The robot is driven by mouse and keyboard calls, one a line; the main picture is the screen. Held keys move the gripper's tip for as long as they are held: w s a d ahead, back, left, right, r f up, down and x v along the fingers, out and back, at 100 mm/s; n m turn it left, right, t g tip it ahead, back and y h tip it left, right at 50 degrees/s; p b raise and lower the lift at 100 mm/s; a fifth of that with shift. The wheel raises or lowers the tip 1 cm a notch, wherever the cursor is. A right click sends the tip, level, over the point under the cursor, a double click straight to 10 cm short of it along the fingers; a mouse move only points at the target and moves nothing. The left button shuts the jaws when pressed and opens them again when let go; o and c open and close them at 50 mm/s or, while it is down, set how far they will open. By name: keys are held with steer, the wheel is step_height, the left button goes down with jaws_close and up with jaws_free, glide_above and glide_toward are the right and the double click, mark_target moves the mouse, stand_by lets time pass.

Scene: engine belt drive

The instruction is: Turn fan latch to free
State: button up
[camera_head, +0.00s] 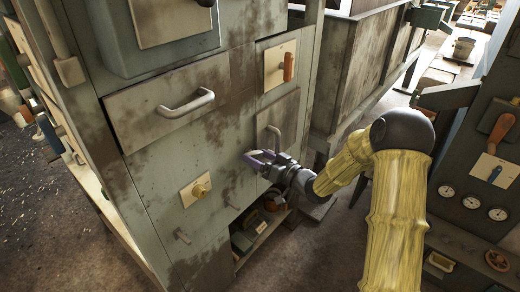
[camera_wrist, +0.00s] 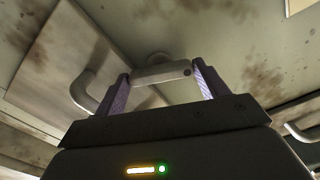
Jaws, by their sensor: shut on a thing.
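The fan latch shows in the wrist view as a short grey lever (camera_wrist: 160,73) on a round hub fixed to the worn cabinet face. Its bar lies crosswise, slightly tilted, between my two purple fingertips. My gripper (camera_wrist: 161,86) is shut on this bar, with one finger at each end. In the head view my gripper (camera_head: 258,160) reaches the cabinet front from the right. The latch is too small and too covered by the fingers there to make out clearly.
The grey-green cabinet has a drawer handle (camera_head: 187,104), an orange-handled lever (camera_head: 288,67), a door handle (camera_head: 273,139) near my gripper and a brass knob (camera_head: 200,190). An open lower shelf (camera_head: 262,232) holds parts. A gauge panel (camera_head: 472,203) stands at right.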

steer(key=m+p, duration=0.6)
steer(key=p, duration=0.1)
steer(key=shift+r+m, duration=0.15)
steer(key=shift+m, duration=0.15)
steer(key=m+p, duration=0.2)
steer(key=m, duration=0.1)
steer(key=shift+d+m+p, duration=0.1)
steer(key=shift+m+p, duration=0.2)
steer(key=shift+p, duration=0.1)
steer(key=shift+f+m+p, duration=0.25)
steer(key=shift+m+p, duration=0.55)
steer(key=shift+m, duration=0.8)
steer(key=o, duration=1)
steer(key=v, duration=1.7)
steer(key=shift+s+d, duration=0.15)
steer(key=shift+s, duration=0.05)
